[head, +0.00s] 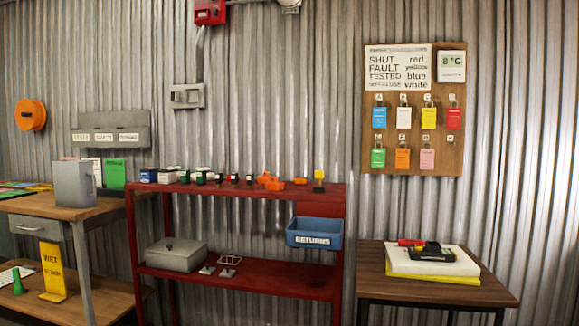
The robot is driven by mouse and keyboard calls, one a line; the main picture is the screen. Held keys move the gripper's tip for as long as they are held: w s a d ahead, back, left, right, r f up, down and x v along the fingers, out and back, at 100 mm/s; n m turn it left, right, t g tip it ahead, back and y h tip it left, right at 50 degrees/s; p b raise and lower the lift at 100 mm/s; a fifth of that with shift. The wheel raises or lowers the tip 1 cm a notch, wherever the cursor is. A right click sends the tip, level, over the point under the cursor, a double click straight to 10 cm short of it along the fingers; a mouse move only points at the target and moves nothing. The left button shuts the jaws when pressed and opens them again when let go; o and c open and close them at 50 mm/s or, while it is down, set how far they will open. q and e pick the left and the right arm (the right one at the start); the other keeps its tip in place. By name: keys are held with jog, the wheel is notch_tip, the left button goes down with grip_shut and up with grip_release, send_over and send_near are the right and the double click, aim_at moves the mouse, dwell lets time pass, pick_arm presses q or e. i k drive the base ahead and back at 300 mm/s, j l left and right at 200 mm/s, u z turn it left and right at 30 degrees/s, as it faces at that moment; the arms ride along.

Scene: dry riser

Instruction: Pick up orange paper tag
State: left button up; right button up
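The orange paper tag (402,159) hangs on the wooden board (371,148) on the corrugated wall at the right. It is in the lower row, between a green tag (378,159) on its left and a pink tag (427,160) on its right. Above it hang blue (379,118), white (404,118), yellow (429,118) and red (454,119) tags. Neither of my grippers shows in the head view.
A red shelf (235,189) stands in the middle with small items and a blue RETURNS bin (314,233). A wooden table (436,292) below the board holds a white and yellow stack (425,262). A wooden bench (60,207) stands at the left.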

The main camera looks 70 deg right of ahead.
aim_at(403, 156)
jog(key=i+z, duration=0.1)
jog(key=z, duration=1.65)
